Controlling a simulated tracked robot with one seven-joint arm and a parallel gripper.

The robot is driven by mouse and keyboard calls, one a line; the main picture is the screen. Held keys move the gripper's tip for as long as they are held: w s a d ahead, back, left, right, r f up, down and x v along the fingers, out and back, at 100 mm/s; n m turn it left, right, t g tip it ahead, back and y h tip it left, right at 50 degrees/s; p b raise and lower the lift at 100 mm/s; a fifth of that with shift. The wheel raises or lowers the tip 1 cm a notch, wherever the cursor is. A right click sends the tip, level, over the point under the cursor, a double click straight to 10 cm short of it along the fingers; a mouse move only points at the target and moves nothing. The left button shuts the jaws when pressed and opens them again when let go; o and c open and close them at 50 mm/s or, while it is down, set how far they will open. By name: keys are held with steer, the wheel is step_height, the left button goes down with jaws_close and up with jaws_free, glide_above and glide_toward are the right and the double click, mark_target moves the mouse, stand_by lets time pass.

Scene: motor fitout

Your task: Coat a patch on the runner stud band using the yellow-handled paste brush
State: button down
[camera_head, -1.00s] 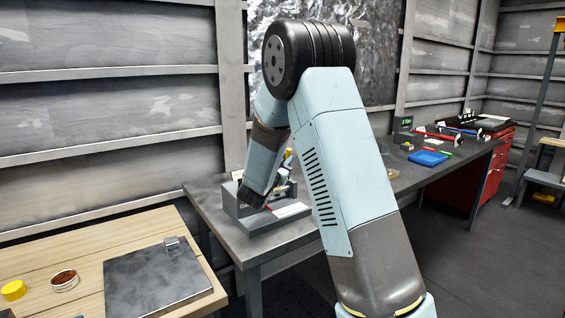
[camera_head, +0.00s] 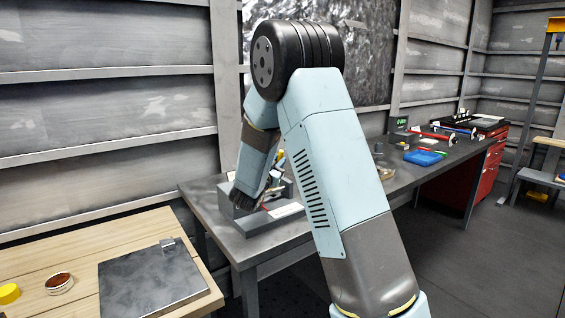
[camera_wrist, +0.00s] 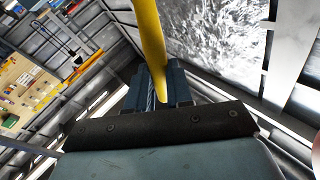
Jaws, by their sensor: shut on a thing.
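In the wrist view my gripper (camera_wrist: 160,88) is shut on the yellow handle of the paste brush (camera_wrist: 150,35). The handle stands out between the fingers; the bristle end is not visible there. In the head view a small yellow bit (camera_head: 281,156) shows beside my lowered wrist, probably the same handle. My wrist is over a grey fixture (camera_head: 262,227) on the dark bench. My arm covers much of that fixture. I cannot make out the runner stud band or whether the brush touches anything.
A wooden table (camera_head: 60,250) at left holds a dark plate (camera_head: 155,280), a round tin with reddish-brown contents (camera_head: 60,283) and a yellow round piece (camera_head: 9,293). A blue tray (camera_head: 423,157) and tools lie farther along the dark bench (camera_head: 340,200), near a red cabinet (camera_head: 488,170).

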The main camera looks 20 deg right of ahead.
steer(key=a, duration=0.1)
steer(key=s+a, duration=0.1)
steer(key=a, duration=0.1)
steer(key=shift+a, duration=0.1)
stand_by(0.4)
